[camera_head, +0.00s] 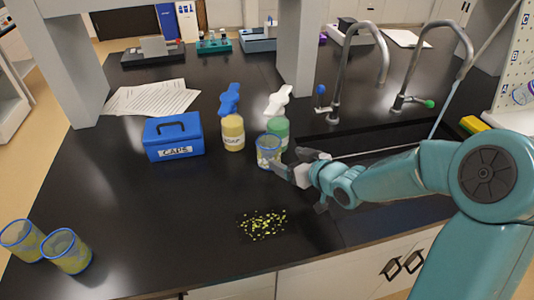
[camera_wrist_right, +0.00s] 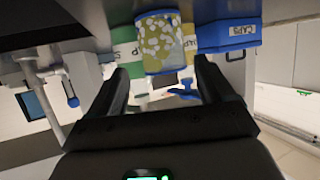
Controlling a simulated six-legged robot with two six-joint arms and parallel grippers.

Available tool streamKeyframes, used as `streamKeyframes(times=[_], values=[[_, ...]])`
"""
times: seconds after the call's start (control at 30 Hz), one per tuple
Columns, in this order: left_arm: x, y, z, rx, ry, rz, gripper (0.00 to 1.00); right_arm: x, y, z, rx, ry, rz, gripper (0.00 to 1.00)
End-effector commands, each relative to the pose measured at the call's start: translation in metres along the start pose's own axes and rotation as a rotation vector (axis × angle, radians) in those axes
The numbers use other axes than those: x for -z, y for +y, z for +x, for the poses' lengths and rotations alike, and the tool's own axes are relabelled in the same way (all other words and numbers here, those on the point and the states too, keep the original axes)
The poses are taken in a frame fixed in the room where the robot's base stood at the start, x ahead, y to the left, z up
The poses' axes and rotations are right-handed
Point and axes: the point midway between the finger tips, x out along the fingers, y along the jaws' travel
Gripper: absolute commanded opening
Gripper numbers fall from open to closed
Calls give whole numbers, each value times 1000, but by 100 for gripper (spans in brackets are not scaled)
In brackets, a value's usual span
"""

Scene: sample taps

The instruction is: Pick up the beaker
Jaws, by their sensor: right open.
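A clear beaker with blue rims and a yellowish pattern (camera_head: 268,152) stands on the black counter, left of the sink. It also shows in the right wrist view (camera_wrist_right: 158,42), upside down, between and beyond the finger ends. My right gripper (camera_head: 289,164) is open and empty, just right of this beaker, its fingers pointing toward it. In the right wrist view my right gripper (camera_wrist_right: 160,72) has its jaws spread wide. Two similar beakers, one at the left edge (camera_head: 21,240) and one beside it (camera_head: 67,252), stand at the counter's near left. My left gripper is not in view.
A green soap bottle (camera_head: 278,128) stands close behind the beaker; a yellow one (camera_head: 233,133) is to its left. A blue CAPS box (camera_head: 173,138) is farther left. Yellow-green bits (camera_head: 262,224) lie in front. The sink (camera_head: 400,152) and taps (camera_head: 345,60) are right.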

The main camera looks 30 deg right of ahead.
Motion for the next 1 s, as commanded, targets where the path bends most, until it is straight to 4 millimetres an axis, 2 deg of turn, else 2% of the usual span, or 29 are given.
streamKeyframes(times=[0.1, 0.27, 0.53, 0.63, 0.83, 0.87, 0.9, 0.97, 1.0], values=[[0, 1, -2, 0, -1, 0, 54, 1, -1, 17, 1, 0, 1, 82], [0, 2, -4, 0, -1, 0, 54, 2, -2, 29, 1, 0, 0, 82], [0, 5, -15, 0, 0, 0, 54, 2, -4, 71, 1, -1, 0, 82], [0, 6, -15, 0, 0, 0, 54, 2, -4, 79, 1, 0, -1, 82], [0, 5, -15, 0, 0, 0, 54, 2, -3, 79, 0, 1, -1, 82], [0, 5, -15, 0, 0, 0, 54, 2, -3, 79, 0, 1, -1, 75], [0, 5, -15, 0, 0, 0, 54, 2, -3, 79, 0, 1, -1, 62], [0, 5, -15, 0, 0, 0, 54, 2, -3, 79, 0, 1, -1, 42], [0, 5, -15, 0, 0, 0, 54, 2, -3, 79, 0, 1, -1, 39]])
